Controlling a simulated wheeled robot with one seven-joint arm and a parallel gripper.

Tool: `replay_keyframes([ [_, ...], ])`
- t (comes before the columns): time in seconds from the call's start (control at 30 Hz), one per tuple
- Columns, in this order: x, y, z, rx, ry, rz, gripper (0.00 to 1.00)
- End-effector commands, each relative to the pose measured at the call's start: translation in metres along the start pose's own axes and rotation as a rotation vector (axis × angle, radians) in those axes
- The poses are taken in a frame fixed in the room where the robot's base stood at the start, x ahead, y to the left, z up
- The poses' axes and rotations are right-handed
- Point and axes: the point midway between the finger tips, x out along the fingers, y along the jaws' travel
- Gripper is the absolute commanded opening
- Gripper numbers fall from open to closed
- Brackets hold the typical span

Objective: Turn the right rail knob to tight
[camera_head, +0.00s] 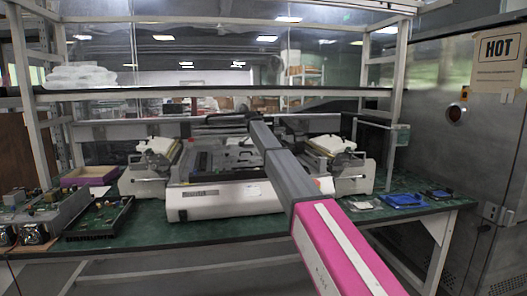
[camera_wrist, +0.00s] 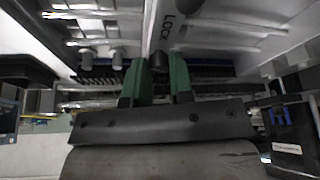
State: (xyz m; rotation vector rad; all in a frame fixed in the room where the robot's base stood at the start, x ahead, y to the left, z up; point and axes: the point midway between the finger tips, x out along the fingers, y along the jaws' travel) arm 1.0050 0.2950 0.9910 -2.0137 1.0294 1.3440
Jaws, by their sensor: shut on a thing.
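The white bench machine (camera_head: 225,203) stands at the middle of the green-topped table in the head view. My arm reaches over it, and my gripper's end is hidden there. In the wrist view, the two green fingers of my gripper (camera_wrist: 156,80) are closed around a small dark knob (camera_wrist: 158,61). The knob sits between the fingertips, in front of a pale panel with the printed word LOCK (camera_wrist: 175,20). Its turn angle cannot be told, and much of it is hidden by the fingers.
Pale feeder-like units stand left (camera_head: 150,168) and right (camera_head: 348,170) of the machine. Blue and dark trays (camera_head: 404,201) lie at the table's right, and open electronics (camera_head: 45,212) at the left. A rack post (camera_head: 394,100) and shelf (camera_head: 200,92) frame the space above.

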Motion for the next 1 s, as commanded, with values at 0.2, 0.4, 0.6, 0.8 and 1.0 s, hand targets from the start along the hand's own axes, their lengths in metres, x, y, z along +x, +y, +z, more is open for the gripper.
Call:
replay_keyframes([
  [0.2,0.0001,-0.001,0.0006,0.059,-0.002,0.025,0.0],
  [0.4,0.0002,-0.0009,0.0007,0.078,-0.003,0.032,0.0],
  [0.6,0.0002,-0.0007,0.0008,0.078,-0.003,0.032,0.0],
  [0.8,0.0002,-0.0006,0.0008,0.078,-0.003,0.032,0.44],
  [1.0,0.0001,-0.0005,0.0004,0.078,-0.002,0.032,0.47],
])
